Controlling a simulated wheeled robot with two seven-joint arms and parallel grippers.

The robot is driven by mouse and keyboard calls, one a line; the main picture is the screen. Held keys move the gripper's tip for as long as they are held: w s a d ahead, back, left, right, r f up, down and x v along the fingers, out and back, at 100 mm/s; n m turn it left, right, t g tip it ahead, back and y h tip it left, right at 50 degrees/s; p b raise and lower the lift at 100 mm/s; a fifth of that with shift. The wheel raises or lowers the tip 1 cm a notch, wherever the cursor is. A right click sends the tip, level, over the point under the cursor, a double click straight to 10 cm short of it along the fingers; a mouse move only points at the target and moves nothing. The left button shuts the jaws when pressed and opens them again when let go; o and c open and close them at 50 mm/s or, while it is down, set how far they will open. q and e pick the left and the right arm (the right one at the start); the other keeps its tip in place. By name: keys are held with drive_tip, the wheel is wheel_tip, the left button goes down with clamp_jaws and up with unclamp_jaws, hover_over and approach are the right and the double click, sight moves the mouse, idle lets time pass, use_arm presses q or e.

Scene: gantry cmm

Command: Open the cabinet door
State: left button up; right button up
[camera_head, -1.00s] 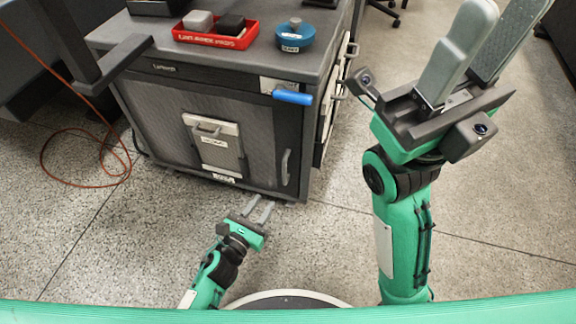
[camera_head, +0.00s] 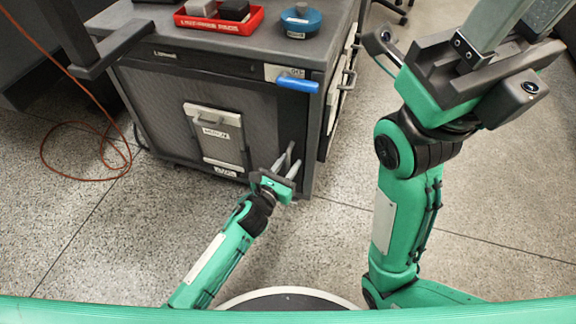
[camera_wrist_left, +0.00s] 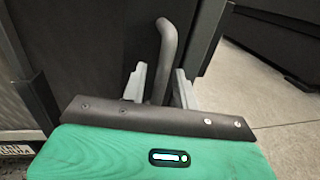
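The grey cabinet (camera_head: 262,57) stands ahead in the head view, its dark front door (camera_head: 165,120) shut. My left gripper (camera_head: 286,158) is at the right side of this door, low down, and hides most of the door handle in the head view. In the left wrist view the handle (camera_wrist_left: 166,45), a dark curved upright bar, runs down between the two grey fingers (camera_wrist_left: 158,85). The fingers are apart, with gaps beside the bar; whether either touches it is unclear. My right gripper (camera_head: 520,18) is raised at the upper right, fingers apart, tips cut off by the frame.
A blue handle (camera_head: 297,84) sticks out at the cabinet's upper right. A red tray (camera_head: 222,24) and a blue round object (camera_head: 301,20) sit on top. An orange cable (camera_head: 75,123) lies on the floor at left. Floor in front is clear.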

use_arm(q)
clamp_jaws()
